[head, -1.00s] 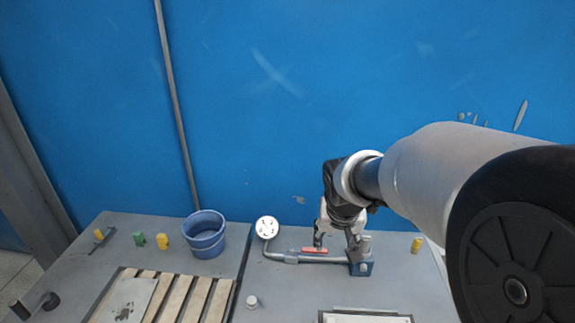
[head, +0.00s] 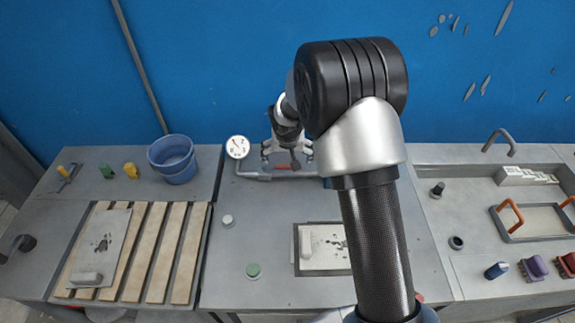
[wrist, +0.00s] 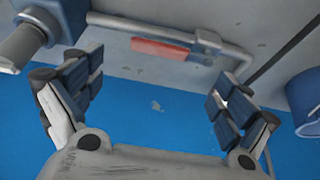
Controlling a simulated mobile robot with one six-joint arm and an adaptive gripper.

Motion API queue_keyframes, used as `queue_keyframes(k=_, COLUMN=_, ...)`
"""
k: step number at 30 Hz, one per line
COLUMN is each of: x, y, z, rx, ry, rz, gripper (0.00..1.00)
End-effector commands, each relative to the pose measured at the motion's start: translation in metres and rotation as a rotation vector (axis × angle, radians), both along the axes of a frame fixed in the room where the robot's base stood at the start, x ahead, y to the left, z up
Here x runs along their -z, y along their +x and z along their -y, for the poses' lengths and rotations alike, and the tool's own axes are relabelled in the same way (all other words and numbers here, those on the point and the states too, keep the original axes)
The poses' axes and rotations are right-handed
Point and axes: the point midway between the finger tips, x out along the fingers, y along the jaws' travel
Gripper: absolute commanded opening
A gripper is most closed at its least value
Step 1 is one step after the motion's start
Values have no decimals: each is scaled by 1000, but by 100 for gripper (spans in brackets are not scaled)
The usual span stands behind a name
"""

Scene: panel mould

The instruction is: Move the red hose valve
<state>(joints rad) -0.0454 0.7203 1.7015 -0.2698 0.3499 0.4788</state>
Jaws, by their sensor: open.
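The red hose valve's handle (head: 284,167) lies along a grey pipe (head: 255,175) at the back of the middle worktop. In the wrist view the red handle (wrist: 160,52) runs roughly parallel to the pipe, with a grey clamp-like fitting (wrist: 207,43) at its right end. My gripper (head: 287,153) is open and empty, close to the handle. In the wrist view its fingers (wrist: 155,85) are spread wide, and the handle shows beyond them, between the two; no touch is visible. My arm hides the pipe's right end in the head view.
A white gauge (head: 238,147) stands at the pipe's left end. A blue block (wrist: 52,15) holds its other end. A blue bucket (head: 173,160) stands further left. The blue wall (head: 230,60) is close behind. The worktop in front of the pipe is mostly clear.

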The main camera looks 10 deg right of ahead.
Motion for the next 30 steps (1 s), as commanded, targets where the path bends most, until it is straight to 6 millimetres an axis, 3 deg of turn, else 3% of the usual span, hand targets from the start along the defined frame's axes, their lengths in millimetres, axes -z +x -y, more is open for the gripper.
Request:
queue_keyframes(k=1, x=14, y=4, z=1, rx=0, ry=0, rz=-1, gripper=96)
queue_keyframes(k=6, x=43, y=16, z=4, rx=-1, ry=-1, rz=-1, gripper=96)
queue_keyframes(k=12, x=62, y=25, z=6, rx=0, ry=0, rz=1, gripper=96)
queue_keyframes(k=23, x=67, y=28, z=6, rx=0, ry=0, rz=1, gripper=96)
queue_keyframes(k=30, x=67, y=27, z=6, rx=-1, ry=-1, rz=1, gripper=81)
